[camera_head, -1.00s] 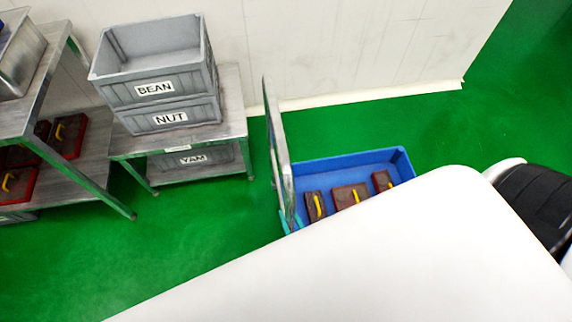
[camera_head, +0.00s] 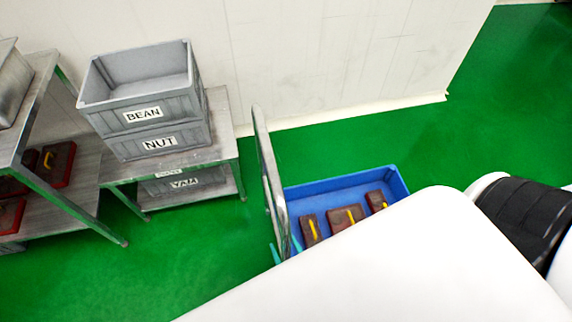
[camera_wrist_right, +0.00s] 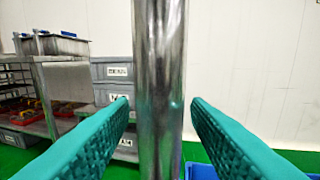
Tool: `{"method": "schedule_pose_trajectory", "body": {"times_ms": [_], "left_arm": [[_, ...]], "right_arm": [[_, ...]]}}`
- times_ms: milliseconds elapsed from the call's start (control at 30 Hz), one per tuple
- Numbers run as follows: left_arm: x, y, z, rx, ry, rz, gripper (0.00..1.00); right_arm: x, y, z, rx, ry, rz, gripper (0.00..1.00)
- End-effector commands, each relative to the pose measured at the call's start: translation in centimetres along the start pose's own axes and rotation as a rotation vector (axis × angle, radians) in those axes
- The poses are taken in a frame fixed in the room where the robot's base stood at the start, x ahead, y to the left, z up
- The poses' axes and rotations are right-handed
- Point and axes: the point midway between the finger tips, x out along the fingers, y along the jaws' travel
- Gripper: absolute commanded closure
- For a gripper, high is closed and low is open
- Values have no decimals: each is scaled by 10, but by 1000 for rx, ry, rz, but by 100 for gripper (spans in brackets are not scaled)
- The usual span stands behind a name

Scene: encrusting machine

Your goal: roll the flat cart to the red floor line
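The flat cart is a blue tray (camera_head: 398,183) with an upright metal handle (camera_head: 268,170) at its left end. Part of the tray is hidden behind my white arm. The handle's pole (camera_wrist_right: 160,90) stands upright between the teal fingers of my right gripper (camera_wrist_right: 160,103) in the right wrist view, with a thin gap visible on each side. My right gripper looks open around it. In the head view only bits of teal show at the handle's foot. My left gripper is not in view. The red floor line is not in view.
Several dark red-brown blocks with yellow handles (camera_head: 346,218) lie in the tray. A metal rack (camera_head: 222,125) with grey bins labelled BEAN (camera_head: 142,115), NUT and YAM stands left of the cart. A white wall (camera_head: 330,50) runs behind. Green floor (camera_head: 500,110) is clear at the right.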

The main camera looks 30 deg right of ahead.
Motion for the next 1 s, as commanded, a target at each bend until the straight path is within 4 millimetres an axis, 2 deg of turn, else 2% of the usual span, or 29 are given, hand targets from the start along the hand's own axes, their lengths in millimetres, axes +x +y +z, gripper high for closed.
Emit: {"method": "schedule_pose_trajectory", "body": {"times_ms": [233, 700, 833, 1000], "left_arm": [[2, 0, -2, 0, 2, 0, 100], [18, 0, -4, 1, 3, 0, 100], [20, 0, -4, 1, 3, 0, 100], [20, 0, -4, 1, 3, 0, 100]], "right_arm": [[-9, 0, -1, 0, 2, 1, 57], [-100, 0, -2, 0, 3, 0, 57], [-114, 0, -1, 0, 1, 1, 57], [-120, 0, 0, 0, 0, 0, 57]]}}
